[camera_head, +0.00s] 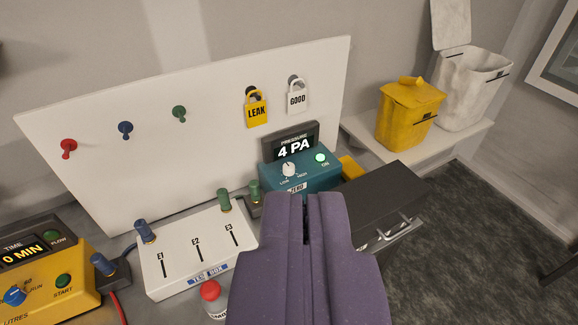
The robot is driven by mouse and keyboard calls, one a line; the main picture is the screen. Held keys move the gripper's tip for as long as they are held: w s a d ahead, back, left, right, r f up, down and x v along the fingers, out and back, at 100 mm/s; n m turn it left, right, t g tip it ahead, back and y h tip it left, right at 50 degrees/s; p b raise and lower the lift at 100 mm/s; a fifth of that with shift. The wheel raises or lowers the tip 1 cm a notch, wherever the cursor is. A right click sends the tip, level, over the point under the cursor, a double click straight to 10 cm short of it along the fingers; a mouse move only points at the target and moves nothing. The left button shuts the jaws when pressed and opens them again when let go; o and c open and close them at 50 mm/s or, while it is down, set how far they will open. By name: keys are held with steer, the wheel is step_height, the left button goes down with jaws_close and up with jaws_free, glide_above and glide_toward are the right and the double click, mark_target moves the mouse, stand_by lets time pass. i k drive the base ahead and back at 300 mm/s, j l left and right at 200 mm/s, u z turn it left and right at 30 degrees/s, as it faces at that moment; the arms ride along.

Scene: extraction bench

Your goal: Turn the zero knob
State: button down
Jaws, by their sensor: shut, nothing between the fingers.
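The display (294,147) on top of the box reads 4 PA, and a green light (320,158) marked ON is lit. My gripper (306,198) is purple and shut, with nothing between its fingers.
A white box (200,245) marked E1, E2, E3 stands left, a yellow timer box (75,280) farther left. A red-topped item (210,291) is near the gripper. A dark case (385,195) stands right.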

mark_target(288, 168)
steer(key=i+j, duration=0.15)
steer(key=i, duration=0.2)
steer(key=i+j+z, duration=0.15)
steer(key=i, duration=0.25)
steer(key=i+j, duration=0.25)
steer(key=i+l+z, duration=0.05)
steer(key=i, duration=0.05)
